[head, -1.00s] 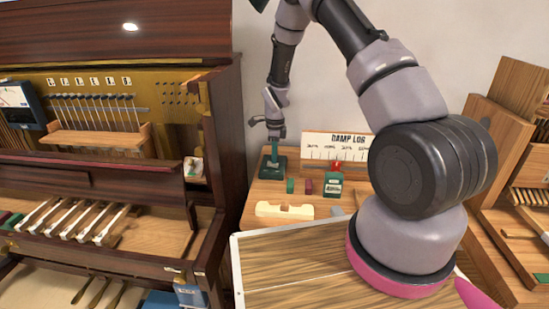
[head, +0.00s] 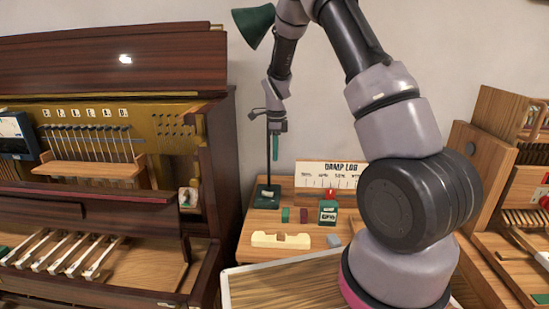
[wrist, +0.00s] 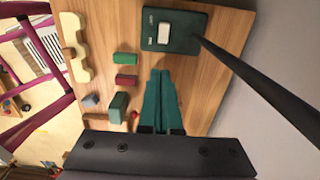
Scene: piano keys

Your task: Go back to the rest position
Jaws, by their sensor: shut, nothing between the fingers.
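My gripper (head: 275,156) hangs pointing down above the back left of the small wooden table (head: 225,285). Its green fingers (wrist: 160,100) are together and hold nothing. In the wrist view they point toward the green lamp base (wrist: 173,30), which has a pale switch on top. In the head view the lamp base (head: 266,196) stands below the fingertips, with a clear gap between. The dark lamp pole (wrist: 255,75) rises close beside my gripper.
The green lampshade (head: 254,22) is above, near my arm. The piano (head: 110,165) stands left; open wooden cases (head: 500,190) stand right.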

